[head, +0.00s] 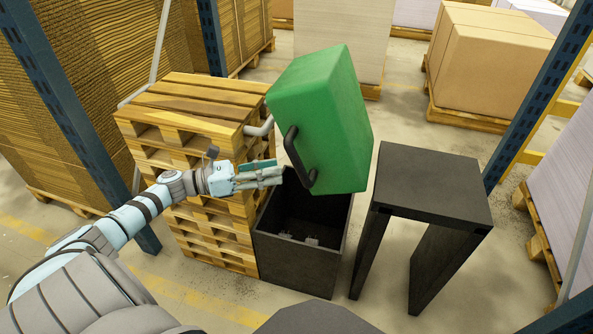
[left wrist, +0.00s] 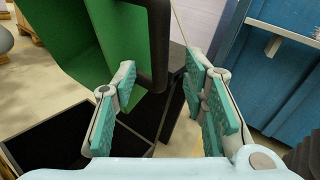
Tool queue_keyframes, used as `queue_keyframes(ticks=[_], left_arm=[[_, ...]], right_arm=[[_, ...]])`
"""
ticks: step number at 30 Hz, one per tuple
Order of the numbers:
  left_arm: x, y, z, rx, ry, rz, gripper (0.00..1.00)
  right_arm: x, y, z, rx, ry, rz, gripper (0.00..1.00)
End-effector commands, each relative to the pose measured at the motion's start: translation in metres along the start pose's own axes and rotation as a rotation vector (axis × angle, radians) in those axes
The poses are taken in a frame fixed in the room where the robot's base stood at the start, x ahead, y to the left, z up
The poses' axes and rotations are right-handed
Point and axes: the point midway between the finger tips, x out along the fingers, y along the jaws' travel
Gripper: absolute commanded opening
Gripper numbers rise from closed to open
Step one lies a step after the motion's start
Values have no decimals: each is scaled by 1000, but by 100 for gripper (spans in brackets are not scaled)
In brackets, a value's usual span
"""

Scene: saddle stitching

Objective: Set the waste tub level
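The green waste tub (head: 325,120) hangs steeply tilted over an open black bin (head: 300,265) in the head view. In the left wrist view, the tub's hollow inside (left wrist: 60,40) faces my camera. A black handle (head: 296,165) stands out from the tub's near side; it also shows in the left wrist view (left wrist: 159,45). My left gripper (head: 278,173) is just left of this handle. Its fingers (left wrist: 160,105) are spread, with nothing between them, and the handle lies beyond their tips. My right gripper is not in view.
A stack of wooden pallets (head: 190,105) stands left of the bin. A black table (head: 435,185) stands close on the right. Blue rack posts (head: 540,90) flank the area. A grey bar (head: 260,128) lies beside the tub. Small grey bits (head: 312,241) lie in the bin.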

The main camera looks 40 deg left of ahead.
Motion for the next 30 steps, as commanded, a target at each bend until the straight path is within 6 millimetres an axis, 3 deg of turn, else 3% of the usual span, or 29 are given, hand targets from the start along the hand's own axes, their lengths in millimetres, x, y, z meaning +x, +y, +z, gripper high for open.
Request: queue_keyframes(ticks=[3,9,19,27,30], left_arm=[[32,0,-1,1,-7,-1,40],[64,1,0,-3,-5,2,40],[71,1,0,-4,-1,3,40],[71,1,0,-4,-1,3,0],[71,1,0,-4,-1,3,0]], right_arm=[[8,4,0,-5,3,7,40],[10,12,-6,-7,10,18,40],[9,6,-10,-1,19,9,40],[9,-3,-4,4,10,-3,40],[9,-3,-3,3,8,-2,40]])
